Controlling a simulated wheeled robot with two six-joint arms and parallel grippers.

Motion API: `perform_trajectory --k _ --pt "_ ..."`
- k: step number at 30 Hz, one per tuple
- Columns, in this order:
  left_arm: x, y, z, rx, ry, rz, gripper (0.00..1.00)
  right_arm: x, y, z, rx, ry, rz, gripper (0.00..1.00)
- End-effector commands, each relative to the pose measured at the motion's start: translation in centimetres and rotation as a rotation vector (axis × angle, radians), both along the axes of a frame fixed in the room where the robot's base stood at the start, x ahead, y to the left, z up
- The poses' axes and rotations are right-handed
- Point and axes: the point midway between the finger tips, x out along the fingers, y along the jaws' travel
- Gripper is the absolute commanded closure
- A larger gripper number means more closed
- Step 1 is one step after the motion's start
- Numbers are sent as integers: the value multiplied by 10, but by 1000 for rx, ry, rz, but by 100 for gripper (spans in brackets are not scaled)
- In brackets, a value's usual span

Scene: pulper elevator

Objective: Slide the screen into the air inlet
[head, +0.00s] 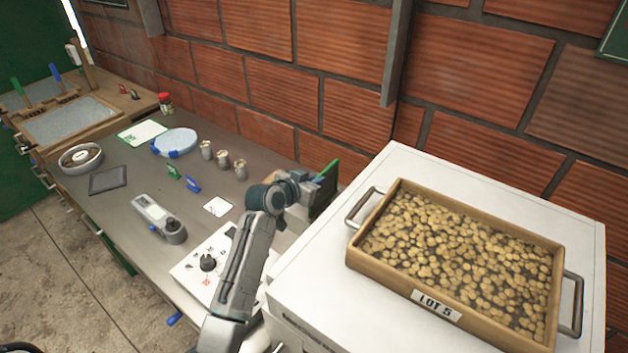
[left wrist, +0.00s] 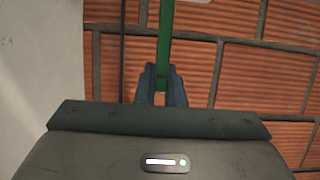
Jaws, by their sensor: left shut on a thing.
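My left gripper (head: 322,182) is beyond the near left side of the white machine (head: 390,165), close to the brick wall. In the left wrist view its two fingers (left wrist: 162,84) are shut on a narrow green piece (left wrist: 165,45), seen edge-on, which I take to be the screen. A short green strip of it also shows above the gripper in the head view (head: 329,167). The rest of it is hidden. The machine's side stands left of the fingers in the wrist view; I cannot make out the air inlet. My right gripper is not in view.
A wooden tray of beans marked LOT 5 (head: 437,303) sits on the machine. The grey bench (head: 110,210) holds a handheld meter (head: 157,217), a blue-rimmed round sieve (head: 175,142), small cups and a white control panel (head: 190,268). The brick wall (head: 285,90) is close behind.

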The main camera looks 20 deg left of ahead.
Motion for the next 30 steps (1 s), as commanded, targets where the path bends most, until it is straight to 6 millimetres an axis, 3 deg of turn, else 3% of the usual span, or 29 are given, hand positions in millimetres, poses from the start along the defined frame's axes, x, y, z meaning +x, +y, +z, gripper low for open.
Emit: perform_trajectory --k 30 --pt "0 0 -27 0 0 0 100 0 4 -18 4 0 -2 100"
